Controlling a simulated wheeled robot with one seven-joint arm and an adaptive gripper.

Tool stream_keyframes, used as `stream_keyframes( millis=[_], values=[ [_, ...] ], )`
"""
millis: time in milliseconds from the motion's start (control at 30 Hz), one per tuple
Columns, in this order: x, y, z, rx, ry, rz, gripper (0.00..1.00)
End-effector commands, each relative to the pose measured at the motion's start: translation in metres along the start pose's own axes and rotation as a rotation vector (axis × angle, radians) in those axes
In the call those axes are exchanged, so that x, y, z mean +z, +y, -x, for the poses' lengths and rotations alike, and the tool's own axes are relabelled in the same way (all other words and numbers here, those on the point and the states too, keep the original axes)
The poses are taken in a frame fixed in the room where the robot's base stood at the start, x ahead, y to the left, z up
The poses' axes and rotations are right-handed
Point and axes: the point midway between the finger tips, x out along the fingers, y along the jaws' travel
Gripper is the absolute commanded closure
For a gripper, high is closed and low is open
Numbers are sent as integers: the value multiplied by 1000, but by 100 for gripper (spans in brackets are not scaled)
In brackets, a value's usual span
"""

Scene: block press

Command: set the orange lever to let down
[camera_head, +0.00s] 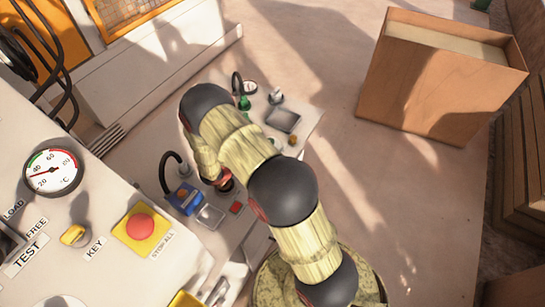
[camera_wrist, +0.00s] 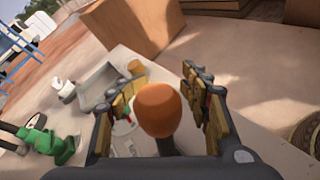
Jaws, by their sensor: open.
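The orange lever shows in the wrist view as a round orange knob (camera_wrist: 159,109) on a dark stem. The knob is between the two fingers of my gripper (camera_wrist: 161,82), which are open on either side of it. I see a gap at the right finger; the left side is close, and I cannot tell whether it touches. In the head view my gripper (camera_head: 223,183) is over the white bench panel, mostly hidden by my arm. The lever's base and any marks for its settings are hidden.
A white console with a gauge (camera_head: 53,172) and a red stop button (camera_head: 140,227) is at left. A large box (camera_head: 435,85) stands on open floor.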

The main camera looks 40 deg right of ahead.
Motion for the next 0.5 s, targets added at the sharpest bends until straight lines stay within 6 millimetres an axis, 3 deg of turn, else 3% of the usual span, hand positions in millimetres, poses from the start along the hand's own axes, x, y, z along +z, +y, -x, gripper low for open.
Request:
stream_keyframes(
  millis=[267, 500],
  values=[
    [0, 1, 3, 1, 0, 0, 53],
    [-1, 2, 39, 5, 3, -1, 53]
  ],
)
